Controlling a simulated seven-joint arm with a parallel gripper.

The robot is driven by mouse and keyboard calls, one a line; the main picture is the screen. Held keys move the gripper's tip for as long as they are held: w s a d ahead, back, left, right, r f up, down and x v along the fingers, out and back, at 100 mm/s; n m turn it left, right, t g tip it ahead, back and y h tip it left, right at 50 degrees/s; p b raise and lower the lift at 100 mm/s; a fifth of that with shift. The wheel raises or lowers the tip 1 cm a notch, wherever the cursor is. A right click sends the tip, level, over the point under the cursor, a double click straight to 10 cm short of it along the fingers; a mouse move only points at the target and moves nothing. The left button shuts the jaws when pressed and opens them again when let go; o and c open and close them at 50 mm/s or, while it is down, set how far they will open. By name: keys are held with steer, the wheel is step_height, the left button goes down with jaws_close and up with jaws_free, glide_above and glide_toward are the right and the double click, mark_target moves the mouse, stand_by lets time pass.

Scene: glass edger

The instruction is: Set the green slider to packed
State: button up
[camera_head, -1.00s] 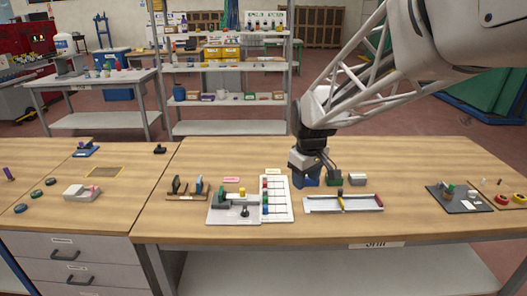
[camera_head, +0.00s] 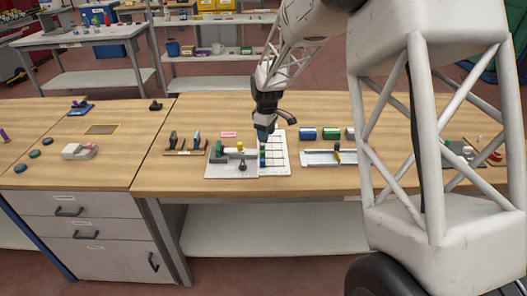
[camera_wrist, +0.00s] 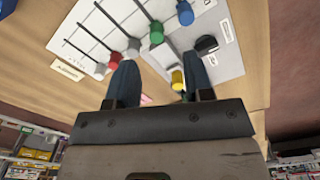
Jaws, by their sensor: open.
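The white slider panel (camera_head: 281,152) lies on the wooden bench, with dark slots and coloured knobs along its left side. In the wrist view the green slider knob (camera_wrist: 156,33) sits between a grey knob (camera_wrist: 132,45) and the blue knob (camera_wrist: 185,13), at the near end of its slot. My gripper (camera_wrist: 160,84) is open and empty, pointing down at the panel's knob side; its fingertips appear apart from the green knob. In the head view my gripper (camera_head: 264,138) hides part of the knob row. No label reading packed is legible.
A grey plate (camera_head: 228,168) with a green block, a yellow knob (camera_wrist: 177,78) and a black knob (camera_wrist: 206,44) adjoins the panel. Bench in front is clear.

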mark_target(264, 152)
steer(key=shift+w+a+f+n, duration=0.3)
steer(key=shift+w+a+f, duration=0.2)
steer(key=shift+w+f, duration=0.35)
steer(key=shift+s, duration=0.1)
steer(key=shift+f, duration=0.1)
steer(key=shift+f, duration=3.8)
jaws_close()
